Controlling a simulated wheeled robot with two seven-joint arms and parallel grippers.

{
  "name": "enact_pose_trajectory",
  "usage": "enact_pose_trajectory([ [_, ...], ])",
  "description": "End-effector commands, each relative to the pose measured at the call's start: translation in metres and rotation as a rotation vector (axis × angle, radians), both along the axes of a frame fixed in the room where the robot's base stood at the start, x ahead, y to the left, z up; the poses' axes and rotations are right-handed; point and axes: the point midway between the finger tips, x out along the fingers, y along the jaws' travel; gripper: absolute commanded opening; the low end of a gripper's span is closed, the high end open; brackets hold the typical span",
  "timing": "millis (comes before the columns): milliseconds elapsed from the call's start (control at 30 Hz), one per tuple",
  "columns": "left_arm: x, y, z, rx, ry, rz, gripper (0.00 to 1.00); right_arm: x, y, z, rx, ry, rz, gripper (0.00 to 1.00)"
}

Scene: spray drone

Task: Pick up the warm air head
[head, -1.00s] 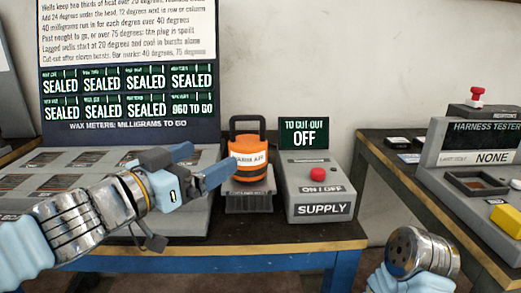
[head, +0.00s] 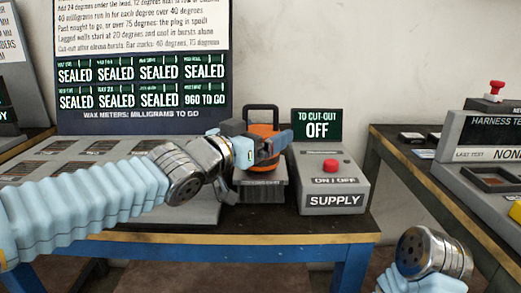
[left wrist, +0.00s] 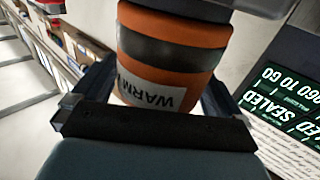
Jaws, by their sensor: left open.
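The warm air head (head: 264,132) is an orange cylinder with a dark band and a black handle on top. It stands on a small grey stand (head: 262,190) on the table. In the left wrist view the warm air head (left wrist: 172,50) shows close up, with its white "WARM" label by the palm. My left gripper (head: 272,150) is open, with its fingers on either side of the head. I cannot tell whether they touch it. The gripper hides much of the head's front in the head view. My right arm shows at the lower right, but its gripper is out of view.
A grey supply box (head: 328,182) with a red button stands just right of the head, under a "TO CUT-OUT OFF" sign (head: 317,125). A panel (head: 142,90) of "SEALED" displays rises behind at left. The harness tester (head: 490,140) is on another table at right.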

Motion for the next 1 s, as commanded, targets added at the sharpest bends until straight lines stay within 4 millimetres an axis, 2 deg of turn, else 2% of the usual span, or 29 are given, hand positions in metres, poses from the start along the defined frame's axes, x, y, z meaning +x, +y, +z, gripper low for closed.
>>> enact_pose_trajectory([
  [133,-0.0002,0.0004,0.0005,0.000,0.000,0.000,0.98,0.0000,0.0000,0.0005,0.000,0.000,0.000,0.43],
  [500,-0.0004,0.0006,0.0005,0.000,0.000,0.001,0.42,0.0001,0.0000,0.0004,0.000,0.000,0.000,0.43],
  [567,-0.0007,0.0006,0.0022,-0.002,-0.003,0.000,0.35,0.0001,0.0000,0.0006,0.000,0.000,0.000,0.43],
  [833,-0.0010,0.0004,0.0032,-0.002,-0.003,0.000,0.35,0.0001,0.0000,0.0012,0.000,0.000,0.000,0.43],
  [1000,-0.0020,-0.0009,0.0105,-0.002,-0.005,0.001,0.35,0.0001,0.0001,0.0044,0.000,0.000,0.000,0.43],
])
